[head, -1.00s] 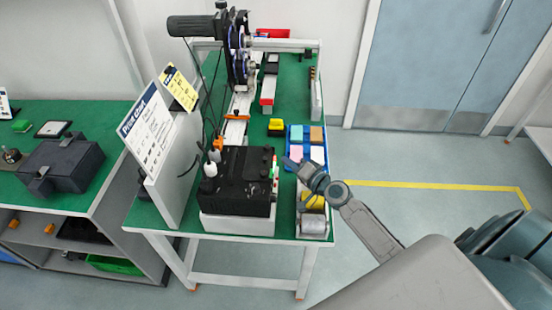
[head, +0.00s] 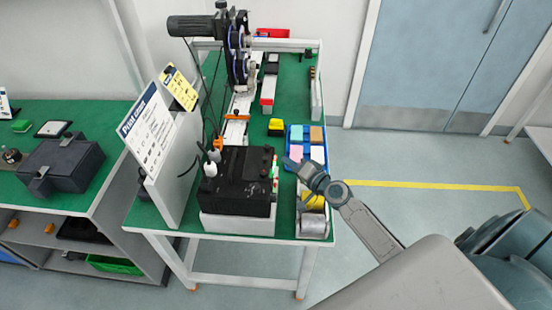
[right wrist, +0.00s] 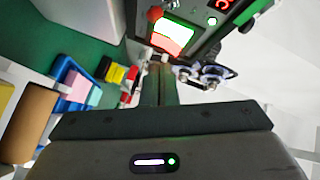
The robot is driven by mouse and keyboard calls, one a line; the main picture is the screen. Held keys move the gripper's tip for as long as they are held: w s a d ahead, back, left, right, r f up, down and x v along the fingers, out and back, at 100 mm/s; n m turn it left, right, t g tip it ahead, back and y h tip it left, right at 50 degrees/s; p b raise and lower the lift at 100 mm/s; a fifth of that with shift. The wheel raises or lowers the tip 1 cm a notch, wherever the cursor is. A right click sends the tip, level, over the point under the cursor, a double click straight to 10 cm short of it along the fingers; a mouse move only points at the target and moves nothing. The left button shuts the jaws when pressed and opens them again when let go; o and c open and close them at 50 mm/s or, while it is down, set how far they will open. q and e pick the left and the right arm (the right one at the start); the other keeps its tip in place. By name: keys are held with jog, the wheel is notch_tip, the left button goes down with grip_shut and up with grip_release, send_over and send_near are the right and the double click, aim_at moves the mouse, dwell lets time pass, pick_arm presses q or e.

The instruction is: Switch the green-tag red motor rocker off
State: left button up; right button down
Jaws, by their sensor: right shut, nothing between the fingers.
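The black-topped machine (head: 235,185) with a white base stands at the near end of the green table. Small red and green parts show on its right side in the head view. In the right wrist view, a red rocker (right wrist: 168,44) sits on the machine's dark panel, beside a bright green-edged patch (right wrist: 178,27). My right gripper (head: 289,163) is shut and empty, close to the machine's right side. In the right wrist view its fingertips (right wrist: 160,72) point at the panel, just short of the rocker; I cannot tell whether they touch. My left gripper is out of view.
A blue tray (head: 292,131) with coloured blocks lies behind my right gripper. A label roll (head: 313,227) sits at the table's near right corner. A sign board (head: 150,140) stands left of the machine. A red display (right wrist: 222,4) and round red knob (right wrist: 155,14) neighbour the rocker.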

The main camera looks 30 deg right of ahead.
dwell(0.5)
jog(key=shift+w+a+r, duration=0.1)
jog(key=shift+w+a, duration=0.1)
jog(key=shift+a, duration=0.15)
jog(key=shift+w+a, duration=0.2)
jog(key=shift+a, duration=0.1)
dwell(0.8)
jog(key=shift+s+d+b, duration=0.3)
jog(key=shift+s+d, duration=0.15)
jog(key=shift+d, duration=0.25)
